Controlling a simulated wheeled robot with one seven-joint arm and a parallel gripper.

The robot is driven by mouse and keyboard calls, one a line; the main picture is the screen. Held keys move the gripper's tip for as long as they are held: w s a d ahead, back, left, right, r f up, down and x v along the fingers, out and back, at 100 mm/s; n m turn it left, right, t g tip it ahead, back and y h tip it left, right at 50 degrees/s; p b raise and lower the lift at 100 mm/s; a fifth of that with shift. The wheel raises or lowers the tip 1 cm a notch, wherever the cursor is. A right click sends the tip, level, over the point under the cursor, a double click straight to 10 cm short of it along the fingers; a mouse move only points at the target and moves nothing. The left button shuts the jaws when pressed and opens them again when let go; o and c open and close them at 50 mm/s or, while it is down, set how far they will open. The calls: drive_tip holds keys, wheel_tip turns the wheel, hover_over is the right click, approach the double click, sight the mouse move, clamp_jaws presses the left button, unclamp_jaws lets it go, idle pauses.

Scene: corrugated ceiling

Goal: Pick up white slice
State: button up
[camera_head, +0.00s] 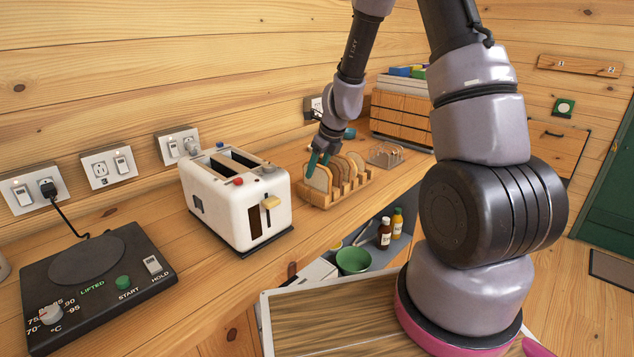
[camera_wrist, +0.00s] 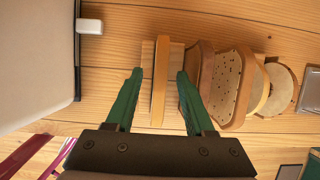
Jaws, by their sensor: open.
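A rack of bread slices (camera_head: 337,200) stands on the wooden counter, right of the toaster. The nearest slice (camera_head: 319,180) has a pale face and a tan crust; I take it as the white slice. In the wrist view this slice (camera_wrist: 160,85) shows edge-on. My gripper (camera_wrist: 159,76) is open with its green fingers on either side of that slice, gaps visible on both sides. In the head view my gripper (camera_head: 318,161) reaches down over the slice's top.
A brown slice (camera_wrist: 199,68), a speckled slice (camera_wrist: 228,85) and paler ones stand close right of the right finger. The white toaster (camera_head: 235,200) is to the left. A small wire rack (camera_head: 386,156) and a wooden drawer box (camera_head: 400,118) are behind.

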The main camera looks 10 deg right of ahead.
drive_tip(key=shift+f, duration=0.1)
clamp_jaws()
idle(0.4)
